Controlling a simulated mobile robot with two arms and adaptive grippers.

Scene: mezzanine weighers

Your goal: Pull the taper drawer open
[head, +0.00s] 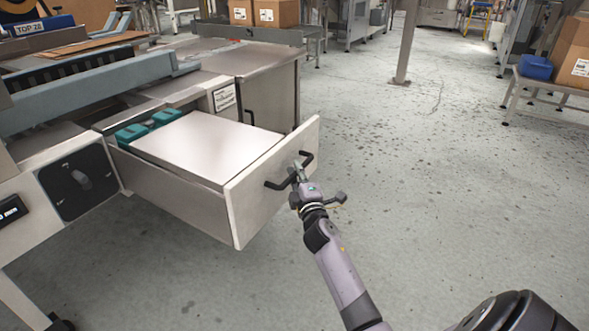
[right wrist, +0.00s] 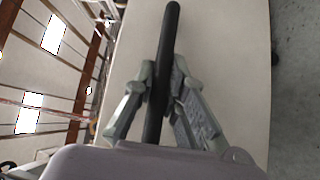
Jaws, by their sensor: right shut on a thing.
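The taper drawer (head: 262,190) stands pulled well out of the machine cabinet in the head view. Its pale front panel faces right, and a light flat board (head: 200,146) and teal items (head: 150,125) lie inside it. My right gripper (head: 299,178) is at the black bar handle (head: 277,186) on that front. In the right wrist view its two grey fingers (right wrist: 158,92) are shut on the black handle (right wrist: 168,40), one on each side, with the pale drawer front behind. My left gripper is not in view.
The cabinet (head: 272,95) with a labelled panel stands behind the drawer. A black rotary switch plate (head: 78,183) is at left. The grey floor (head: 430,160) right of the drawer is clear. A post (head: 405,45) and a bench with a blue bin (head: 536,67) stand farther back.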

